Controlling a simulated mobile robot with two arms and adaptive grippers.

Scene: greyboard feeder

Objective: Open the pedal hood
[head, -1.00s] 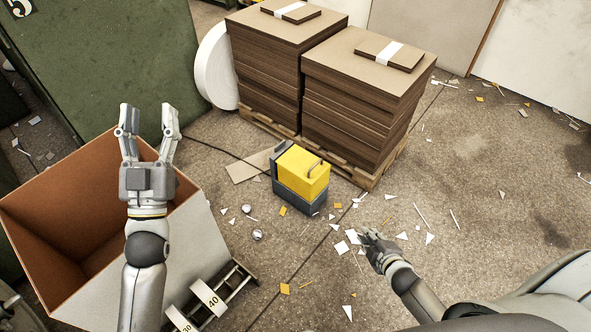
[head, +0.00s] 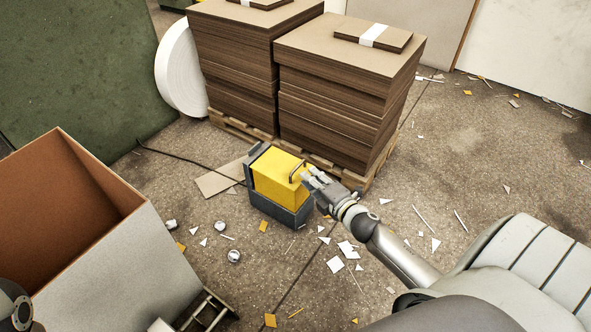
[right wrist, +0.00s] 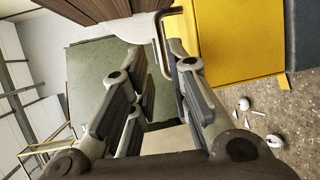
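The pedal hood (head: 278,178) is a yellow cover on a dark grey pedal housing (head: 290,215), standing on the floor at the pallet's near corner. It looks closed. A thin bent handle (head: 291,172) rises from the hood's right side. My right gripper (head: 308,176) is right beside the handle, reaching in from the right. In the right wrist view, my right gripper (right wrist: 155,75) has its fingers apart. The handle (right wrist: 165,40) shows near the tips of the right-hand fingers, and the hood (right wrist: 240,45) lies beyond; contact cannot be told. My left gripper is out of view.
Two board stacks (head: 345,95) on a pallet (head: 240,127) stand close behind the pedal. A large open box (head: 115,265) fills the lower left. A cable (head: 190,160) runs left from the pedal. Paper scraps (head: 345,250) litter the floor. The right floor is otherwise open.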

